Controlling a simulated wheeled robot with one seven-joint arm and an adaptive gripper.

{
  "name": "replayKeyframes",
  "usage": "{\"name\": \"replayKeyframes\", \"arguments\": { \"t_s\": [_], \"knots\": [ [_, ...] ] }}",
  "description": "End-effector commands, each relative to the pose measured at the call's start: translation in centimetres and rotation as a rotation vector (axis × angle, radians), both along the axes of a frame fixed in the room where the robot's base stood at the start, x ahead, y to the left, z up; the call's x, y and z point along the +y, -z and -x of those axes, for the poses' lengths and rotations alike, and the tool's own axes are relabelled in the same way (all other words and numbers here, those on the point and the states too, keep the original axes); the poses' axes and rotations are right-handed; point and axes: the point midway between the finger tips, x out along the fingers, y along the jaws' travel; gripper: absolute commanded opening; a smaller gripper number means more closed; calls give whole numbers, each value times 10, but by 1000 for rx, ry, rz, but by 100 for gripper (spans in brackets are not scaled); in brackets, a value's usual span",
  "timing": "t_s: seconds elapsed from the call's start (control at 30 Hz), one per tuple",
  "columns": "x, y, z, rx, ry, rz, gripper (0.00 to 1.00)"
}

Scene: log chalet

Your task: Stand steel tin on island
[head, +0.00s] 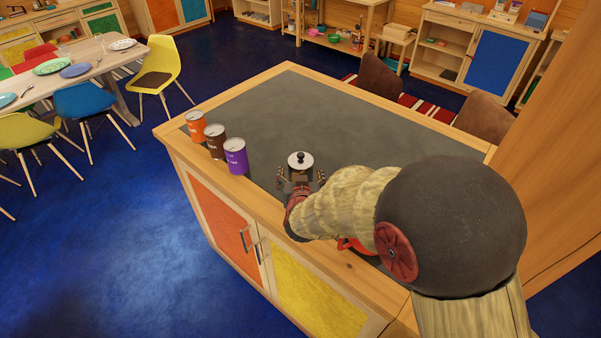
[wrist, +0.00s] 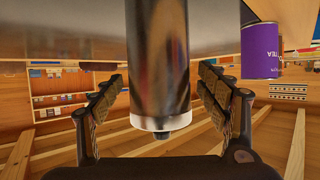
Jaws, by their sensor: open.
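The steel tin (head: 300,164), a shiny cylinder with a pale-rimmed lid and dark knob, appears upright over the dark top of the island (head: 265,115). My gripper (head: 302,180) is at its near side. In the upside-down wrist view, the tin (wrist: 158,65) fills the middle between my gripper's two spread fingers (wrist: 160,95). Gaps show on both sides, so the fingers are open around it and not pressing on it. The tin's base is out of the wrist view and hidden by the gripper in the head view.
Orange (head: 196,127), brown (head: 215,142) and purple (head: 236,156) canisters stand in a row along the island's left edge, left of the tin. A red object (head: 357,246) is partly hidden under my arm. The island's far middle is clear. Two brown chairs stand along its far side.

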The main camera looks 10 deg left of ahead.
Motion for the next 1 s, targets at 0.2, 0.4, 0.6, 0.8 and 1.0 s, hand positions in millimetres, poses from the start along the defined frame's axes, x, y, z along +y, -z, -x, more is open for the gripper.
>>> {"name": "replayKeyframes", "arguments": {
  "t_s": [0.2, 0.4, 0.6, 0.8, 1.0],
  "knots": [
    [-6, -16, 36, -1, -3, 0, 75],
    [-13, -32, 73, -1, -3, 0, 75],
    [-19, -41, 97, 0, -2, -1, 75],
    [-21, -44, 104, 0, 0, 0, 75],
    [-22, -45, 104, 3, -2, -3, 75]
  ]
}}
